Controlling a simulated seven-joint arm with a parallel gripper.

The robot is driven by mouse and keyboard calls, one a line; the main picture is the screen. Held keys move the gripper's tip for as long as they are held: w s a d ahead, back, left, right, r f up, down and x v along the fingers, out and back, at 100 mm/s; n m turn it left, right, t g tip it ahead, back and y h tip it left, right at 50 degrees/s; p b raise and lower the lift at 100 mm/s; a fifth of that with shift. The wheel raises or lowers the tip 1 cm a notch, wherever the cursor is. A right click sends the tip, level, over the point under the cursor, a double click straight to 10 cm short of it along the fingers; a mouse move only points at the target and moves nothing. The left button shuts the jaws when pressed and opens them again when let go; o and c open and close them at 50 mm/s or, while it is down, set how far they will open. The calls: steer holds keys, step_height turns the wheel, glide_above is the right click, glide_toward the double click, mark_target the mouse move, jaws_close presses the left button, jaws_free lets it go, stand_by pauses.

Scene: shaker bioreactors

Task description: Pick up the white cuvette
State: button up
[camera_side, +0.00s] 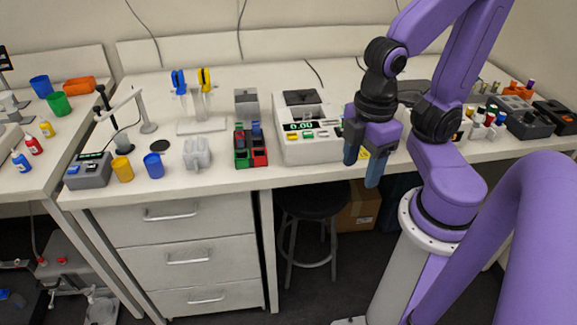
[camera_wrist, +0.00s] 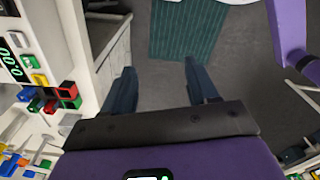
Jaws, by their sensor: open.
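I cannot make out a white cuvette for certain in either view. A green rack (camera_side: 241,152) and a red rack (camera_side: 259,150) stand side by side on the bench, with dark and blue pieces in or behind them; any white piece there is too small to tell. The red and green racks (camera_wrist: 68,94) also show at the left of the wrist view. My gripper (camera_side: 362,167) is open and empty, fingers pointing down at the bench's front edge, right of the racks. In the wrist view my gripper (camera_wrist: 162,76) has nothing between its fingers; the floor shows beyond.
A white instrument with a display (camera_side: 307,143) stands just left of my gripper. A pale grey block (camera_side: 197,153), a blue cup (camera_side: 154,165) and a yellow cup (camera_side: 122,168) are left of the racks. A pipette stand (camera_side: 201,126) is behind. A stool (camera_side: 312,204) is below.

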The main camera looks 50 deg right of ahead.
stand_by(0.4)
steer(key=w+d+r+m, duration=0.3)
steer(key=w+m, duration=0.3)
steer(key=w, duration=0.3)
steer(key=w+d+r+m, duration=0.2)
steer(key=w+m, duration=0.3)
steer(key=w, duration=0.3)
steer(key=w+d+r+m, duration=0.2)
steer(key=w+d+m, duration=0.25)
steer(key=d, duration=0.35)
steer(key=w+d+r+m, duration=0.2)
steer(key=w+d+m, duration=0.2)
steer(key=d+m, duration=0.3)
steer(key=shift+n, duration=0.45)
steer(key=shift+s+d+f, duration=0.1)
steer(key=shift+d+f, duration=0.15)
steer(key=shift+f, duration=2.7)
steer(key=shift+w+d+f, duration=0.1)
steer(key=shift+d+f, duration=0.2)
steer(key=shift+f, duration=2.6)
steer(key=shift+s+d+f, duration=0.1)
steer(key=shift+d+f, duration=0.15)
steer(key=shift+f, duration=2.7)
steer(key=c, duration=0.9)
